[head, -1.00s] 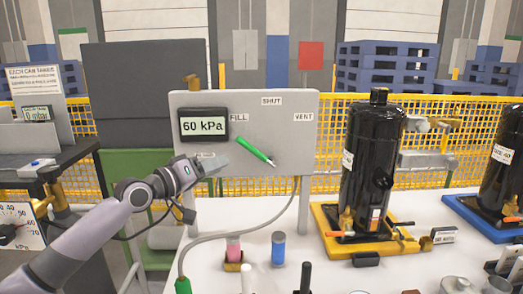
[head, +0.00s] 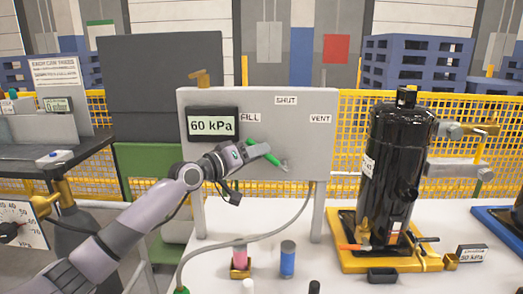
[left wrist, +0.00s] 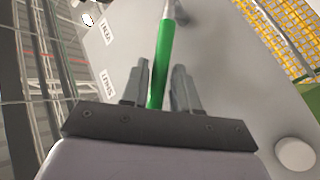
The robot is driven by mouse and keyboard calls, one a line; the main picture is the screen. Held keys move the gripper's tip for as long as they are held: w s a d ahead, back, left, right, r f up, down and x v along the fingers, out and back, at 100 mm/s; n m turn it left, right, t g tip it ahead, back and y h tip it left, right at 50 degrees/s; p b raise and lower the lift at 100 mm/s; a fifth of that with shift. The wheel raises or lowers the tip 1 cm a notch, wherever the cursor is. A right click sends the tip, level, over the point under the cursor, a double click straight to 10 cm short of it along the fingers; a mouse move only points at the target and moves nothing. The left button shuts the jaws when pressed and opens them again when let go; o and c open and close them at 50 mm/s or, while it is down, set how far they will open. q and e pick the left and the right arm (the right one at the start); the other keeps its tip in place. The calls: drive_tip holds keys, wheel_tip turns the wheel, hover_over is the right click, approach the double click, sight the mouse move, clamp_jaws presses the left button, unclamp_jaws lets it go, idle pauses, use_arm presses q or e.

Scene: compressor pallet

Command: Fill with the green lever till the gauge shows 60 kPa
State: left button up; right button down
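The gauge (head: 212,125) on the grey panel (head: 300,140) reads 60 kPa. The green lever (head: 256,152) slants up and left from its pivot, toward the FILL label (head: 250,118). The SHUT label (head: 286,100) and VENT label (head: 320,118) lie above and to the right. My left gripper (head: 262,150) is at the lever. In the left wrist view the green lever (left wrist: 165,55) runs between the two fingers of the left gripper (left wrist: 163,78). The fingers are apart, with a gap visible on the right side of the lever. My right gripper is not in view.
A black compressor tank (head: 395,170) stands on a yellow base (head: 348,258) at the right. A hose (head: 240,236) runs below the panel. Pink (head: 240,257) and blue (head: 287,260) cylinders stand on the white table (head: 330,275). A dial gauge (head: 18,225) is at far left.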

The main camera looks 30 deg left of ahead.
use_arm(q)
drive_tip(key=shift+x, duration=0.95)
clamp_jaws()
